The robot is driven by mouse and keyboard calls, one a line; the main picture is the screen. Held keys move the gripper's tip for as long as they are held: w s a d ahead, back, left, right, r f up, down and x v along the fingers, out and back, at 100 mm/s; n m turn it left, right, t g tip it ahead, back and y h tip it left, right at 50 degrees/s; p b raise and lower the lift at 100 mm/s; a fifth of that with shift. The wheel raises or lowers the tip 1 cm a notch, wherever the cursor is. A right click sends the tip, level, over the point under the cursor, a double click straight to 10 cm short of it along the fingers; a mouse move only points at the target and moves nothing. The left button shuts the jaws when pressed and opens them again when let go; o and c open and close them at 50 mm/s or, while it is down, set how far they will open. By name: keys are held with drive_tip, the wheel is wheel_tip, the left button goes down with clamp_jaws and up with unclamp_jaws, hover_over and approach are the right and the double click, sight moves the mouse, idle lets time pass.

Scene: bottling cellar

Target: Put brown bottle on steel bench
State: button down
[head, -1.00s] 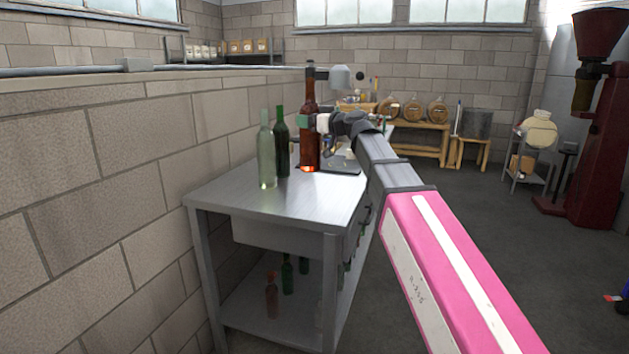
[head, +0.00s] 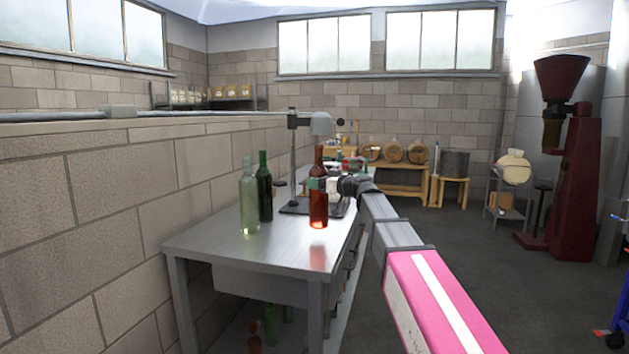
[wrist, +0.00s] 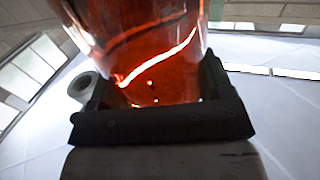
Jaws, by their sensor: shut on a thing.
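The brown bottle (head: 318,208) is upright in my gripper (head: 322,185), which is shut around its body. In the wrist view its amber glass (wrist: 150,55) fills the space between the fingers of my gripper (wrist: 160,95). The steel bench (head: 235,250) stands against the brick wall. The bottle is over the right part of the bench top. Its base shows a small gap above its reflection in the steel, so it seems to hang a little above the surface.
A pale green bottle (head: 249,208) and a dark green bottle (head: 265,192) stand on the bench, left of the brown bottle. A stand with a dark base and column (head: 293,165) is just behind it. The bench's front is bare. Bottles sit on the shelf below.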

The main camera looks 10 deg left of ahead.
sight(319, 192)
drive_tip(key=shift+f, duration=1.9)
unclamp_jaws()
drive_tip(key=shift+f, duration=0.15)
